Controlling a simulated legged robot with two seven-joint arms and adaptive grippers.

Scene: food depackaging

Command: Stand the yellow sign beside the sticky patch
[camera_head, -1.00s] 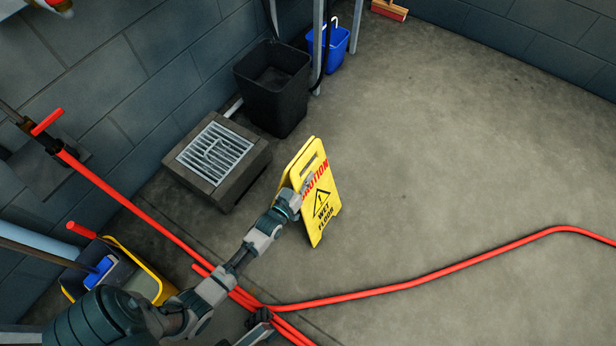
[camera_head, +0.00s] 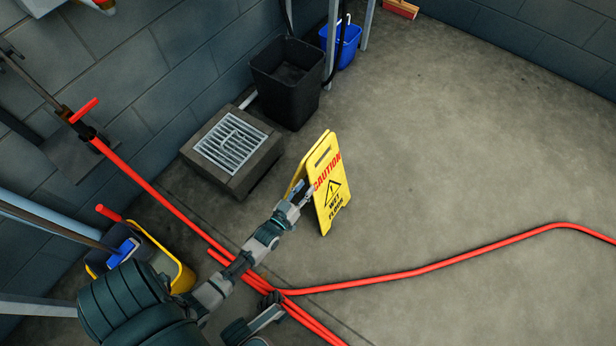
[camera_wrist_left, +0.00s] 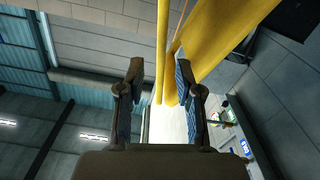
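The yellow sign (camera_head: 330,215), marked "CAUTION WET FLOOR", stands upright on the concrete floor in the head view, its two panels slightly spread. My left gripper (camera_head: 300,193) is at its left edge. In the left wrist view the fingers (camera_wrist_left: 162,85) are apart. The sign's yellow panels (camera_wrist_left: 215,40) show beyond them, one edge between the fingers in the picture; I see no clear grip. Another grey and black arm part of mine shows at the bottom of the head view; whether it is open cannot be told. I cannot make out a sticky patch.
A red hose (camera_head: 430,271) crosses the floor in front of the sign. A drain grate (camera_head: 231,143), black bin (camera_head: 292,100) and blue bucket (camera_head: 343,45) stand along the wall. A yellow-rimmed mop bucket (camera_head: 180,278) is at lower left. The floor to the right is open.

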